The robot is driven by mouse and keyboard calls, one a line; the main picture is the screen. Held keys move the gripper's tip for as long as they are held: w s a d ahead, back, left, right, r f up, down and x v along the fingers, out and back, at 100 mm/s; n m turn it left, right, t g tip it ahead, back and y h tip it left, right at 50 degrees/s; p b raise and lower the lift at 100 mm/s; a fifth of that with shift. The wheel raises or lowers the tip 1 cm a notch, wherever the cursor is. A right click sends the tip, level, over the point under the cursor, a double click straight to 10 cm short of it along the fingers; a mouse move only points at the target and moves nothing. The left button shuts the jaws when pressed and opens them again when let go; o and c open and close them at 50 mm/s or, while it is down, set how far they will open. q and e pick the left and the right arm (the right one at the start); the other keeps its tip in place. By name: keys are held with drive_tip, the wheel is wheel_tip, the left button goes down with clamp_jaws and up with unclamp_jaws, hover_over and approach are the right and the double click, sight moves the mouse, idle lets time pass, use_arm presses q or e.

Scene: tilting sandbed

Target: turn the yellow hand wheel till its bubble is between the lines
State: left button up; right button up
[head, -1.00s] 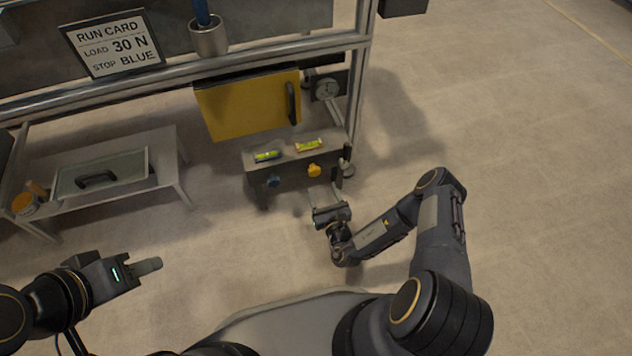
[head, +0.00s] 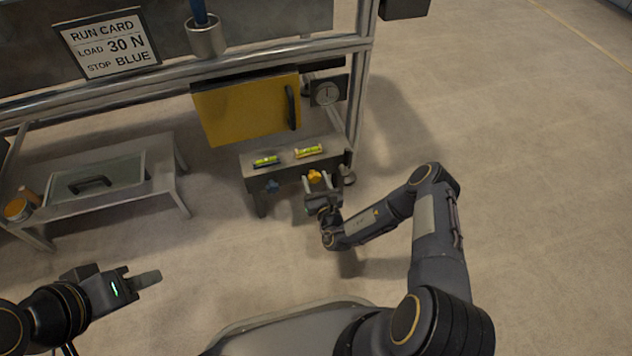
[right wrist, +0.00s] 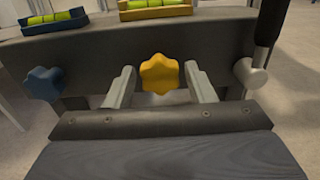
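The yellow hand wheel (head: 315,176) is a lobed knob on the front of a grey box (head: 290,170). It also shows in the right wrist view (right wrist: 160,74). My right gripper (head: 318,182) is open, with one finger on each side of the yellow wheel and gaps visible in the right wrist view. The yellow-framed bubble level (head: 308,151) lies on top of the box, above the wheel; its bubble's place between the lines is too small to tell. My left gripper (head: 146,279) is empty at the lower left, far from the box; its finger gap cannot be made out.
A blue hand wheel (right wrist: 43,83) and a blue-framed level (head: 265,161) are to the left. A dark upright lever (right wrist: 268,25) stands right of the wheel. A yellow door (head: 245,107) and a dial (head: 326,93) are above. Open floor lies right.

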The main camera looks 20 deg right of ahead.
drive_tip(key=c, duration=0.7)
drive_tip(key=shift+o, duration=0.2)
drive_tip(key=shift+m, duration=0.4)
drive_tip(key=m+p, duration=0.1)
drive_tip(key=m, duration=0.2)
drive_tip(key=shift+s+m, duration=0.1)
drive_tip(key=shift+m, duration=0.2)
drive_tip(key=m, duration=0.4)
drive_tip(key=shift+m+p, duration=0.3)
drive_tip(key=shift+p, duration=0.05)
drive_tip(key=m, duration=0.5)
drive_tip(key=shift+f, duration=0.1)
drive_tip(key=m, duration=0.5)
drive_tip(key=shift+a+m, duration=0.1)
drive_tip(key=shift+m, duration=0.3)
